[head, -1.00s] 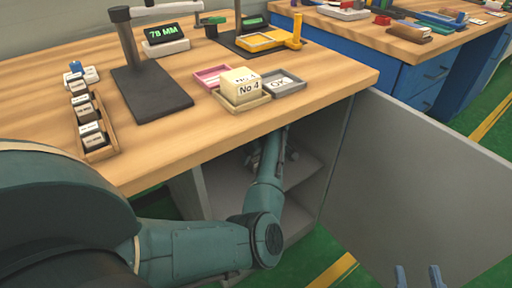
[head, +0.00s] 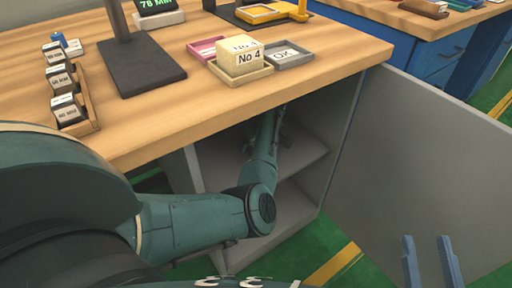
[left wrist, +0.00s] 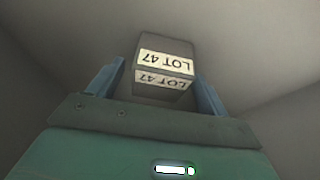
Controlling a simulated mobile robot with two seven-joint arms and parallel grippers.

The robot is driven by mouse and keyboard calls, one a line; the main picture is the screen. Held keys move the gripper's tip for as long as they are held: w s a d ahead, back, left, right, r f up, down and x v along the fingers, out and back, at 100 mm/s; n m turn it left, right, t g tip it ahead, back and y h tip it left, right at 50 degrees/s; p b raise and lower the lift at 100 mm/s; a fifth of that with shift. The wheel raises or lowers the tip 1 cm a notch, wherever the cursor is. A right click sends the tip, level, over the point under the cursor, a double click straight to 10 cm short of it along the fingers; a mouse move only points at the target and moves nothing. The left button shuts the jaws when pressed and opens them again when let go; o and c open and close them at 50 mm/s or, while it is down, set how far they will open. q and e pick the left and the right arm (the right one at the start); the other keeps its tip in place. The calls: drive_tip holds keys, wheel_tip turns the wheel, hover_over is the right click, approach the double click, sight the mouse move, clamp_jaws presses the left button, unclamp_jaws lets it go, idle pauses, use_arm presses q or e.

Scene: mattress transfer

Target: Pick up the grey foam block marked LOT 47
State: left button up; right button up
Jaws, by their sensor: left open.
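The grey foam block marked LOT 47 (left wrist: 165,48) shows in the left wrist view, with white labels on two faces. My left gripper (left wrist: 159,72) is open, with one blue finger on each side of the block in the picture. Gaps show between block and fingers; I cannot tell how deep the block sits between them. In the head view my left arm reaches into the grey open cabinet (head: 214,172) under the bench, and the block is hidden there. My right gripper (head: 430,264) is open and empty at the bottom right, in front of the cabinet door.
The cabinet door (head: 425,150) stands open to the right. The wooden benchtop (head: 160,125) overhangs my left arm. On it are a No 4 block (head: 241,60) in a tray, an OK tray (head: 288,54), a pink tray (head: 203,49) and a rack of small blocks (head: 88,108).

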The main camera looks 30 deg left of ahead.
use_arm(q)
drive_tip(key=shift+c, duration=0.4)
drive_tip(key=c, duration=1)
drive_tip(key=shift+r, duration=0.1)
use_arm(e)
drive_tip(key=shift+r, duration=0.1)
